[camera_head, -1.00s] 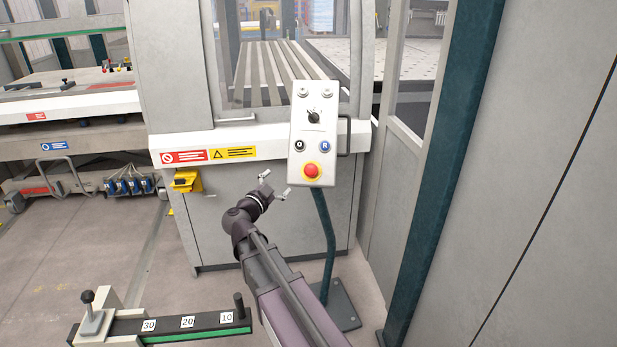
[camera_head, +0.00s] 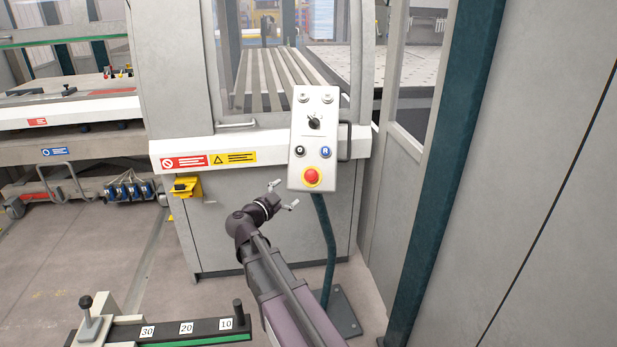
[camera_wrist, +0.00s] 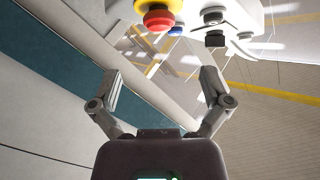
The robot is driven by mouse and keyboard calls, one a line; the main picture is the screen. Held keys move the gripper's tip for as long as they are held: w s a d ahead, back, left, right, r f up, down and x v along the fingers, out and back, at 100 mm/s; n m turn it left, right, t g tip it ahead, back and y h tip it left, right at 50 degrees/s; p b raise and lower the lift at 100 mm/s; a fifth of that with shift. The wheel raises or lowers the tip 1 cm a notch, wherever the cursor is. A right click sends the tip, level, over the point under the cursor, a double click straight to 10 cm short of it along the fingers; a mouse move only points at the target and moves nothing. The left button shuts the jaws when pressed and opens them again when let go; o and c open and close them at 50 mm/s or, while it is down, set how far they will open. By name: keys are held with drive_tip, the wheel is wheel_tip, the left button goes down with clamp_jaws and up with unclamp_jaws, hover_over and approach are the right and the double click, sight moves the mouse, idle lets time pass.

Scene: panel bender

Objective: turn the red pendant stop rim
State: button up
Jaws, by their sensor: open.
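The red pendant stop (camera_head: 311,176) is a round red button in a yellow collar at the bottom of the light grey pendant box (camera_head: 318,130). My gripper (camera_head: 284,194) is open and empty, just below and left of the stop in the head view, apart from it. In the wrist view the red stop (camera_wrist: 158,20) shows at the top, beyond and above my open fingers (camera_wrist: 158,85). Its yellow collar (camera_wrist: 152,5) is partly cut off by the frame's top edge.
A black selector knob (camera_head: 315,122), a black button (camera_head: 299,151) and a blue button (camera_head: 326,152) sit above the stop. A dark post (camera_head: 325,245) carries the box. A side handle (camera_head: 346,140) is at its right. A numbered rail (camera_head: 185,328) stands at the lower left.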

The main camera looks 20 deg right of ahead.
sight(307, 178)
drive_tip(key=x, duration=1.2)
drive_tip(key=shift+w, duration=0.15)
